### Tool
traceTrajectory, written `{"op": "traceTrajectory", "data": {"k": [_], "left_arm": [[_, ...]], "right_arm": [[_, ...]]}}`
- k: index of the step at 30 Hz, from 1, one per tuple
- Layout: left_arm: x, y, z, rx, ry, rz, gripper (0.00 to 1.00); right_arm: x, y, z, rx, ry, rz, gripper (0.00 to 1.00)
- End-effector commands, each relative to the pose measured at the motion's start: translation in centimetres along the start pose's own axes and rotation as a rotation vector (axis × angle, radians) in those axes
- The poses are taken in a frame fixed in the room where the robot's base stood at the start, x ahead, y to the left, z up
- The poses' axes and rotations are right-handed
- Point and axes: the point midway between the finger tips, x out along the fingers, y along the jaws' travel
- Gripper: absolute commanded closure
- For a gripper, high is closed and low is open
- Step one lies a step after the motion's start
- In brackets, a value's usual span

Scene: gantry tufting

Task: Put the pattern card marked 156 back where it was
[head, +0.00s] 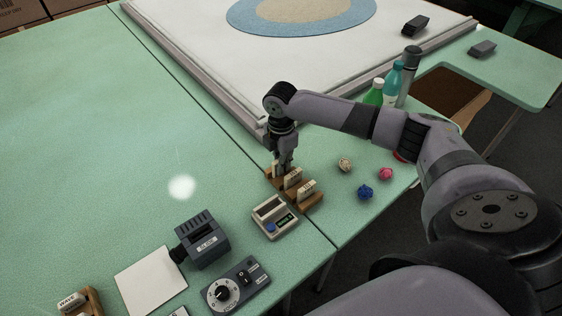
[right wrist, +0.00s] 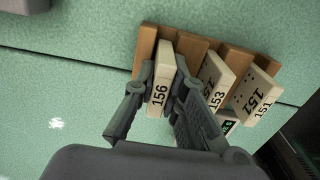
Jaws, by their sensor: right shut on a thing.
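My right gripper (head: 284,166) is shut on the cream pattern card marked 156 (right wrist: 160,78), with one finger on each side of it in the right wrist view. The card is at the left end of the brown wooden rack (right wrist: 146,47) in that view, in line with a gap between its ribs. I cannot tell whether its lower edge rests in the slot. Cards 153 (right wrist: 214,80) and 151 (right wrist: 257,96) stand tilted in the rack beside it. In the head view the rack (head: 314,203) is partly hidden by my gripper. My left gripper is not in view.
A small scale (head: 274,217) stands close in front of the rack. Three yarn balls, cream (head: 345,165), pink (head: 385,174) and blue (head: 365,192), lie to its right. Bottles (head: 374,93) stand behind my right arm. The green table (head: 130,150) is mostly clear at left.

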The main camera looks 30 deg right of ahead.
Motion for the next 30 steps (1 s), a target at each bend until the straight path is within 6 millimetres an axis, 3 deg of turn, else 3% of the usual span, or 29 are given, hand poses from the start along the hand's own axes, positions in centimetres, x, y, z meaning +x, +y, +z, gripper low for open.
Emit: {"op": "traceTrajectory", "data": {"k": [30], "left_arm": [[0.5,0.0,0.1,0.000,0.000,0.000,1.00]], "right_arm": [[2.4,-0.3,-0.2,-0.002,0.002,-0.009,1.00]]}}
